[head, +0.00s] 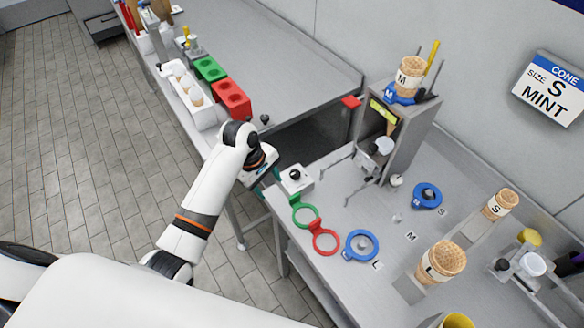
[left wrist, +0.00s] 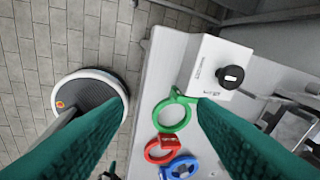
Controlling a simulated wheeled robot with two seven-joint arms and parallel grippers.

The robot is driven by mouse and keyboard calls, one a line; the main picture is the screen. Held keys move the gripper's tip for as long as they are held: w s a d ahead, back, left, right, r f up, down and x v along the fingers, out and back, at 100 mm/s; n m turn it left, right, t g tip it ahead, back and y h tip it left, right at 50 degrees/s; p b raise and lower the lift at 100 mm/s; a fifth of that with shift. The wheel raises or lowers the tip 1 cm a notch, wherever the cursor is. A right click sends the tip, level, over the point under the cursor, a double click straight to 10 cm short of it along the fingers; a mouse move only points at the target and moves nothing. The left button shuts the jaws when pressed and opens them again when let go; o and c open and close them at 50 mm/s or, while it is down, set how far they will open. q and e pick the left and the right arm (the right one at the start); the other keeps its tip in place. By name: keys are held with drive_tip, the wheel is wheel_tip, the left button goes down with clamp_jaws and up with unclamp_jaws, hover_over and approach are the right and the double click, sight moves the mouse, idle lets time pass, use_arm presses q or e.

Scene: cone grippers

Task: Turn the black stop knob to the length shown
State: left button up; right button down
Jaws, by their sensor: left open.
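A black knob (head: 295,174) sits on a small white box (head: 299,184) at the near-left corner of the right table. In the left wrist view the knob (left wrist: 230,77) has a pale bar mark, and the box (left wrist: 203,68) carries print too small to read. A wall sign (head: 549,88) reads "CONE SIZE S MINT". My left gripper (head: 265,178) is just left of the box, beyond the table edge. Its teal fingers (left wrist: 161,100) are wide apart and empty, with the knob beyond the right finger, untouched. My right gripper is not in view.
Green (head: 305,213), red (head: 325,239) and blue (head: 361,246) rings line the table's near edge. A grey dispenser (head: 404,125) stands behind. Cones marked S (head: 500,205) and L (head: 442,262) stand right. Another black knob (head: 502,264) shows at far right.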

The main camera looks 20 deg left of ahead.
sight(294, 173)
use_arm(q)
drive_tip(key=w+a+r+n+h, duration=0.1)
drive_tip(key=w+r+n+h, duration=0.1)
drive_tip(key=w+r+n, duration=0.55)
drive_tip(key=shift+m+g, duration=0.3)
drive_tip(key=shift+m, duration=0.15)
drive_tip(key=x, duration=0.4)
drive_tip(key=w+x, duration=0.1)
drive_tip(key=x, duration=0.8)
drive_tip(key=shift+w+a+f+p, duration=0.2)
drive_tip(key=shift+w+a+p, duration=0.1)
drive_tip(key=shift+a+p, duration=0.1)
drive_tip(key=c, duration=1)
drive_tip(key=shift+o, duration=0.2)
